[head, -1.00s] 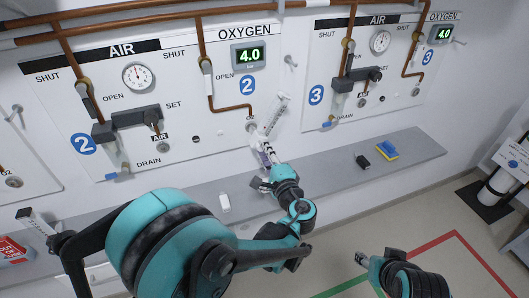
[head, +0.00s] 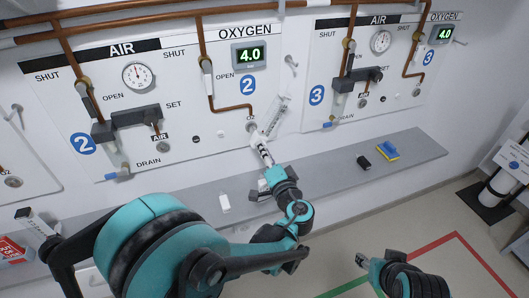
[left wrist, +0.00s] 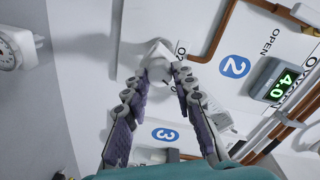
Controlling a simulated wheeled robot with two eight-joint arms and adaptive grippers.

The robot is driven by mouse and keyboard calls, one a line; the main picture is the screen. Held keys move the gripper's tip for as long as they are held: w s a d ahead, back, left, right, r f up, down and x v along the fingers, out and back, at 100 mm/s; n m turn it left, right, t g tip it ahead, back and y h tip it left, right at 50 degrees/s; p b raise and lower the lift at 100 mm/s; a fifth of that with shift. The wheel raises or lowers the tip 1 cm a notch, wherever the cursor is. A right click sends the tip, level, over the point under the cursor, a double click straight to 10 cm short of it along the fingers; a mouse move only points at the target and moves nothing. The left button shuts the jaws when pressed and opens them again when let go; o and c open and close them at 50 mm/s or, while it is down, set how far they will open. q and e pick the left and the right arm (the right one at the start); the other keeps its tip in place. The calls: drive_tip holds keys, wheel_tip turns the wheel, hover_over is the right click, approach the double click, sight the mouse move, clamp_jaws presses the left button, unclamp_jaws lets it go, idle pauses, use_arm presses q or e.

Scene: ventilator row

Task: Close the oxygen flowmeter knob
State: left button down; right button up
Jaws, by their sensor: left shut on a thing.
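The oxygen flowmeter (head: 277,116), a clear tilted tube, is mounted on the wall right of the blue "2" label, below the oxygen panel. My left gripper (head: 261,146) reaches up to its lower end and hides part of it. In the left wrist view a white knob (left wrist: 158,62) sits between the fingertips of my left gripper (left wrist: 160,78), which are shut on it. The purple finger pads lie below the knob in that view. My right gripper (head: 364,262) is at the lower right, low and away from the wall; its fingers are too small to read.
A grey shelf (head: 330,185) runs along the wall below the panels. A white block (head: 225,202), a black block (head: 363,162) and a blue-yellow sponge (head: 387,151) lie on it. The oxygen display (head: 249,55) reads 4.0. Open floor lies at the lower right.

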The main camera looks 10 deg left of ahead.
idle(0.4)
use_arm(q)
drive_tip(key=c, duration=1.2)
unclamp_jaws()
drive_tip(key=v, duration=1.2)
